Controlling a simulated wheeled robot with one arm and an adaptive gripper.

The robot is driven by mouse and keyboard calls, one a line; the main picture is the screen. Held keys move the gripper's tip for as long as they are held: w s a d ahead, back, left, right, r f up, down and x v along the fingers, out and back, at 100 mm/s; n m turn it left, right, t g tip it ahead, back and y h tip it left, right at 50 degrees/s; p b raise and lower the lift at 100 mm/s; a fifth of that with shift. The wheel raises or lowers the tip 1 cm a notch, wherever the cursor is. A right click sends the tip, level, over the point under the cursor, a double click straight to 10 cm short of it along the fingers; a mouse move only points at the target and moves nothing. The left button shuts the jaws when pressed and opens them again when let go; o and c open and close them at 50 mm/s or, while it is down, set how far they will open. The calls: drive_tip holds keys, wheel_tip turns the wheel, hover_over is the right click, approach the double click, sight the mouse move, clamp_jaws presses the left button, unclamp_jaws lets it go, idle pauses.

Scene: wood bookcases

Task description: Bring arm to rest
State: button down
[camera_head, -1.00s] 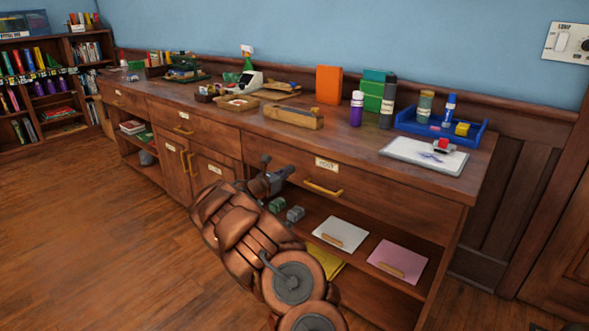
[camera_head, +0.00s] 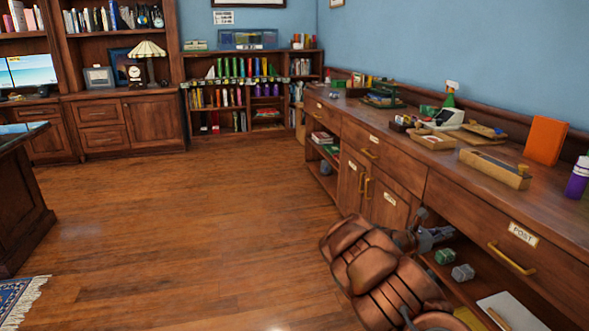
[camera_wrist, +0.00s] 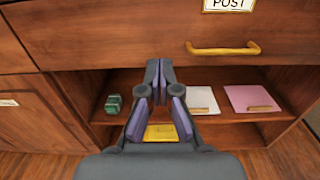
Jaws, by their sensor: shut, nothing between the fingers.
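My arm reaches from the bottom of the head view toward the long wooden sideboard (camera_head: 405,175). My gripper (camera_head: 438,236) is at its end, in front of the open shelf below the POST drawer (camera_head: 520,245). In the wrist view my gripper (camera_wrist: 159,68) has its fingertips together with nothing between them. It points at the shelf opening, below the brass drawer handle (camera_wrist: 222,49). In the head view the arm hides part of the cabinet front.
A yellow item (camera_wrist: 160,132) lies lower. Open wooden floor (camera_head: 200,220) is at left; a dark desk (camera_head: 20,200) stands at the far left.

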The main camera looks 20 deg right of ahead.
drive_tip(key=s+a+r+m+g+y+p, duration=0.25)
drive_tip(key=s+a+r+m+p, duration=0.45)
drive_tip(key=r, duration=0.5)
drive_tip(key=s+a+r+m+g+y+p, duration=0.25)
drive_tip(key=s+a+r+m+p, duration=0.35)
drive_tip(key=s+r, duration=0.45)
drive_tip(key=s+a+r+m+t+y+p, duration=0.1)
drive_tip(key=s+a+y+p, duration=0.3)
drive_tip(key=a, duration=0.9)
drive_tip(key=s+a+r+m+t+y+p, duration=0.1)
drive_tip(key=s+a+r+t+y+p, duration=0.1)
drive_tip(key=a, duration=1.1)
drive_tip(key=s+a+r+m+t+y+p, duration=0.1)
drive_tip(key=s+a+r+y+p, duration=0.3)
drive_tip(key=a, duration=0.9)
drive_tip(key=s+t+y+p, duration=0.1)
drive_tip(key=s+y+p, duration=0.1)
drive_tip(key=s+p, duration=0.1)
drive_tip(key=shift+a+m+y+p, duration=0.15)
drive_tip(key=shift+m+y+p, duration=0.2)
drive_tip(key=shift+p, duration=0.35)
